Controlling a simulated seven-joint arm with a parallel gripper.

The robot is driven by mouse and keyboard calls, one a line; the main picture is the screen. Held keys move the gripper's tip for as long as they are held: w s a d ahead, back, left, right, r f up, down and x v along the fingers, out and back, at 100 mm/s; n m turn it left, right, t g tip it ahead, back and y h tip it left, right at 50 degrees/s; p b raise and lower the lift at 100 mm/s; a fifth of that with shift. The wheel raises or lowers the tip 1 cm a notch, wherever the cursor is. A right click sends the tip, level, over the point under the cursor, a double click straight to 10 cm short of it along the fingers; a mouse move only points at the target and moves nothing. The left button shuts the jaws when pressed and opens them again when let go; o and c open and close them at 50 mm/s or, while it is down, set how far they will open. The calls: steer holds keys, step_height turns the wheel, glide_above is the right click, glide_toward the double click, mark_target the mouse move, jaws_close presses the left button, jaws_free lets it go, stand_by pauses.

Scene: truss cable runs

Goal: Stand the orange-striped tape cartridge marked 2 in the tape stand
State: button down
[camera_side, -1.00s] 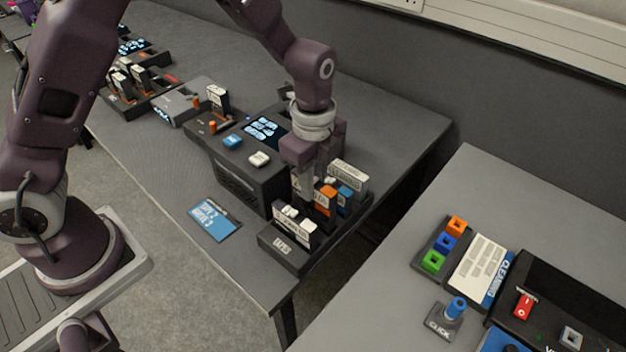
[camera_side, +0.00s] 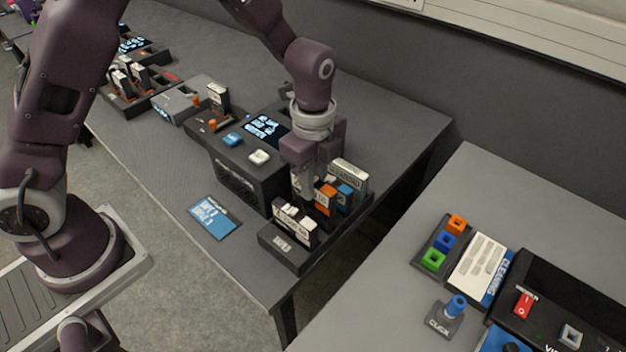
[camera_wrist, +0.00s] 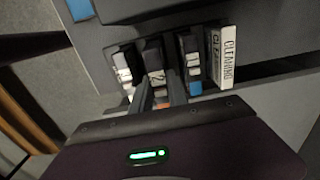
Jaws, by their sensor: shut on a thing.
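My gripper (camera_side: 306,183) points down over a dark rack (camera_side: 272,248) at the table's front right corner. In the wrist view my gripper (camera_wrist: 162,92) is shut on the cartridge marked 2 (camera_wrist: 154,62), with some orange showing between the fingers. Its orange part (camera_side: 325,196) shows beside the fingers in the side view. The cartridge stands upright in the row on the rack. Its lower end is hidden, so I cannot tell how deep it sits.
A white-labelled cartridge (camera_wrist: 121,66), a blue-striped one (camera_wrist: 190,60) and a white cleaning cartridge (camera_wrist: 221,58) stand close around it. A dark tape machine (camera_side: 238,160) with a lit screen is to the left. A blue card (camera_side: 211,217) lies in front.

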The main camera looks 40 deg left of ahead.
steer(key=shift+f, duration=2)
stand_by(1.2)
steer(key=c, duration=0.9)
jaws_free()
steer(key=shift+r, duration=3.75)
steer(key=shift+r, duration=0.1)
